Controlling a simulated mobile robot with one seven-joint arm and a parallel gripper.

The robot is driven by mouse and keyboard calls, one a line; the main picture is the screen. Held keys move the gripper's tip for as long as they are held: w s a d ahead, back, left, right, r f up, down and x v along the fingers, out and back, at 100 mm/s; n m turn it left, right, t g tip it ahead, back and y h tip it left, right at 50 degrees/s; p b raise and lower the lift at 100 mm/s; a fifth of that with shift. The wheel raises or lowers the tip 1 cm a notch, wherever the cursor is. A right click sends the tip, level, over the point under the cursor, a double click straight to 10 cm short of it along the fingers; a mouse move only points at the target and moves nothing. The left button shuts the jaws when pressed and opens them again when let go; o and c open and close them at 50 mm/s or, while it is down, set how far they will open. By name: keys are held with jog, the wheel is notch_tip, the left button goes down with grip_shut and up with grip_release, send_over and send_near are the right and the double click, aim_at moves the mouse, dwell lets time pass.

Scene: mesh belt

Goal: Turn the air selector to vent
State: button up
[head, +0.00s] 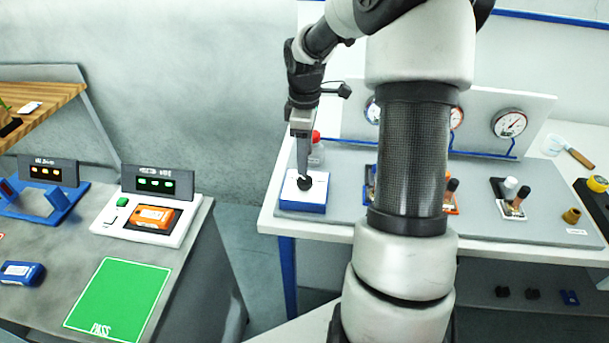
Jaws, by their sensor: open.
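The air selector is likely the black knob (304,184) on a blue box with a white top (318,198), at the left front of the bench. Its labels are too small to read, and I cannot tell which way the knob points. My gripper (303,178) points down right over the knob. Its jaws are open, with the fingertips at the knob. Whether they touch it is not clear from this view.
A red-capped bottle (316,150) stands just behind the box. My arm hides the middle of the bench (480,225). Gauges (509,123) stand at the back. Left, a separate table holds an orange device (153,218) and a green mat (118,298).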

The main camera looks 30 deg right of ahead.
aim_at(305, 179)
notch_tip(305, 179, down, 8)
jog(key=shift+r, duration=0.15)
jog(key=c, duration=1)
jog(key=shift+c, duration=0.2)
